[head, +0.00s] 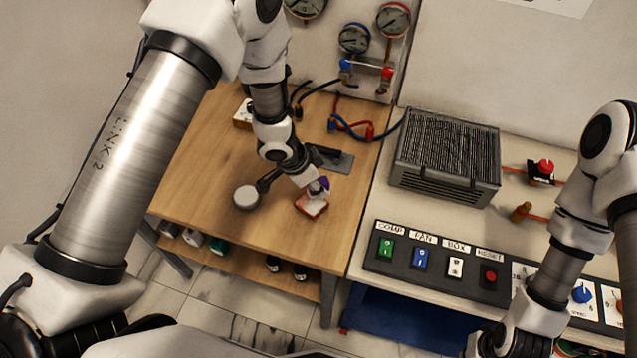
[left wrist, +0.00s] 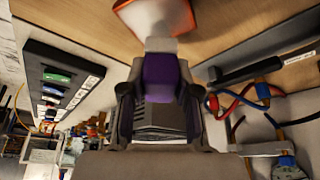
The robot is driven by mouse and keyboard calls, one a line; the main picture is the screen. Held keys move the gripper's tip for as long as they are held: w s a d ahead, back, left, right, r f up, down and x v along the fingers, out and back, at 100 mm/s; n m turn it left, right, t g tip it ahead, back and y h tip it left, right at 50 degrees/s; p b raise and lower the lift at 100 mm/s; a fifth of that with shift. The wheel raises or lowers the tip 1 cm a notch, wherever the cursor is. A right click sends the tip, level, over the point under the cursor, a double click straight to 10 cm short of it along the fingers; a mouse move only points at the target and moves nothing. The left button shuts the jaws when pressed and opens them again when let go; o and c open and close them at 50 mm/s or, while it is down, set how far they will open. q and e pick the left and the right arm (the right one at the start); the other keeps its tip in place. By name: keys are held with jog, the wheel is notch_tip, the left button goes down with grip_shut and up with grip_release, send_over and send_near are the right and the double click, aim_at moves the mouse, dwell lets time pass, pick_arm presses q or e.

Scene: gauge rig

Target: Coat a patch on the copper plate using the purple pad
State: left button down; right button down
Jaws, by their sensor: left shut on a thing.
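My left gripper (head: 319,186) reaches down over the wooden table and is shut on the purple pad (left wrist: 160,75). The pad shows purple between the fingers, with a pale block at its far end. The copper plate (head: 312,208) lies below it as a small orange-red slab near the table's right front. In the left wrist view the orange plate (left wrist: 128,8) is at the top, with the pale end right at its edge. I cannot tell whether they touch. My right arm runs down to the lower right, its fingers out of sight.
A round pale disc (head: 246,197) is close left of my gripper. A dark flat bracket (head: 338,162) lies behind. Gauges (head: 354,38) and hoses stand at the back. A grille box (head: 446,155) and button panel (head: 437,262) are right.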

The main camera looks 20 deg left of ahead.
aim_at(325, 180)
pick_arm(q)
notch_tip(325, 180, up, 2)
jog(key=shift+s+r+p, duration=0.15)
jog(key=shift+p, duration=0.55)
jog(key=shift+w+r+p, duration=0.25)
jog(key=shift+r+p, duration=0.7)
jog(key=shift+p, duration=0.1)
jog(key=shift+s+r+p, duration=0.15)
jog(key=shift+r+p, duration=0.4)
jog(key=shift+r, duration=0.1)
jog(key=shift+f, duration=0.1)
